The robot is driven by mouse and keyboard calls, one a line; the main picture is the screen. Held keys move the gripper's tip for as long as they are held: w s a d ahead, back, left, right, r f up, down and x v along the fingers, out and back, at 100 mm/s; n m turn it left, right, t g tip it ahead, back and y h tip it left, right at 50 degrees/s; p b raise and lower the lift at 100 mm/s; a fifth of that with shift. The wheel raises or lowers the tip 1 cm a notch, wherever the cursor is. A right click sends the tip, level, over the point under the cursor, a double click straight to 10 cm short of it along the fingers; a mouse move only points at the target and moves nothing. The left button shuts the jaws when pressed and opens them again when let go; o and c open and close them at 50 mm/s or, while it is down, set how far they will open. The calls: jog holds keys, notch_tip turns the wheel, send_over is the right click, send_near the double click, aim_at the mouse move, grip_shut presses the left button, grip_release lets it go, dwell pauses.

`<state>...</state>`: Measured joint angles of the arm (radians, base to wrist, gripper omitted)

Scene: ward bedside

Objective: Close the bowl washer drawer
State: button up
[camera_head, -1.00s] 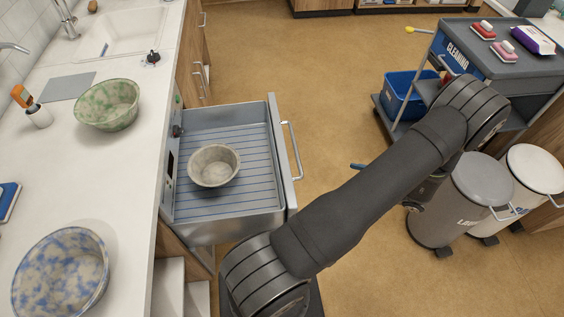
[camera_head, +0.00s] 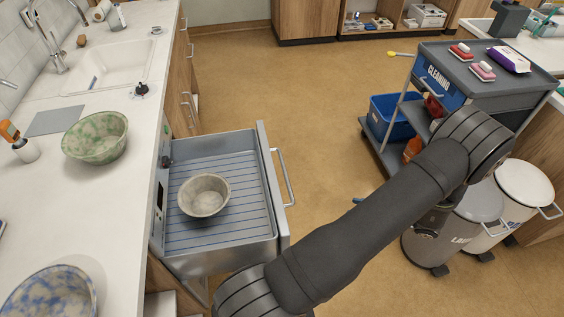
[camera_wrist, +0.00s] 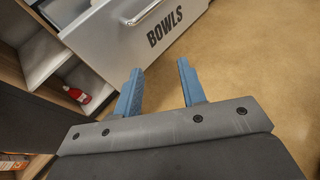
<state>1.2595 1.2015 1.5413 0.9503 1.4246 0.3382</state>
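The bowl washer drawer (camera_head: 262,196) is pulled out from the counter in the head view. It has a metal front with a bar handle (camera_head: 284,178) on its outer face. A small grey bowl (camera_head: 204,195) sits inside on the blue-striped rack. In the wrist view the drawer front (camera_wrist: 125,35), marked BOWLS, is at the top, with its handle (camera_wrist: 143,14) at the upper edge. My gripper (camera_wrist: 160,85) has its two blue fingers apart with nothing between them, pointing toward the drawer front and apart from it. In the head view the fingers are mostly hidden by my arm.
A green speckled bowl (camera_head: 95,137) and a blue speckled bowl (camera_head: 50,296) stand on the counter (camera_head: 118,200). A cleaning cart (camera_head: 470,66) and grey and white bins (camera_head: 480,202) stand to the right. The floor beyond the drawer is clear.

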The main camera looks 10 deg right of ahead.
jog(key=shift+s+a+f+n, duration=0.25)
jog(key=shift+a+f+n, duration=0.15)
jog(key=shift+n, duration=0.3)
jog(key=c, duration=0.7)
jog(key=s+a+f+n+t, duration=0.1)
jog(key=a+n, duration=0.1)
jog(key=n, duration=0.2)
jog(key=s+a+f+n+t+y, duration=0.1)
jog(key=a+n, duration=0.1)
jog(key=n, duration=0.2)
jog(key=s+a+f+n+y, duration=0.1)
jog(key=a+f+n, duration=0.1)
jog(key=n, duration=0.2)
jog(key=shift+s+a+f+n+t, duration=0.1)
jog(key=shift+s+a+n+t, duration=0.15)
jog(key=shift+n+t, duration=0.15)
grip_shut()
jog(key=w+a+n, duration=0.3)
jog(key=w+a, duration=0.3)
jog(key=a, duration=0.6)
jog(key=shift+w+a+f+t+y, duration=0.2)
jog(key=shift+f+t+y, duration=0.1)
jog(key=shift+t, duration=0.1)
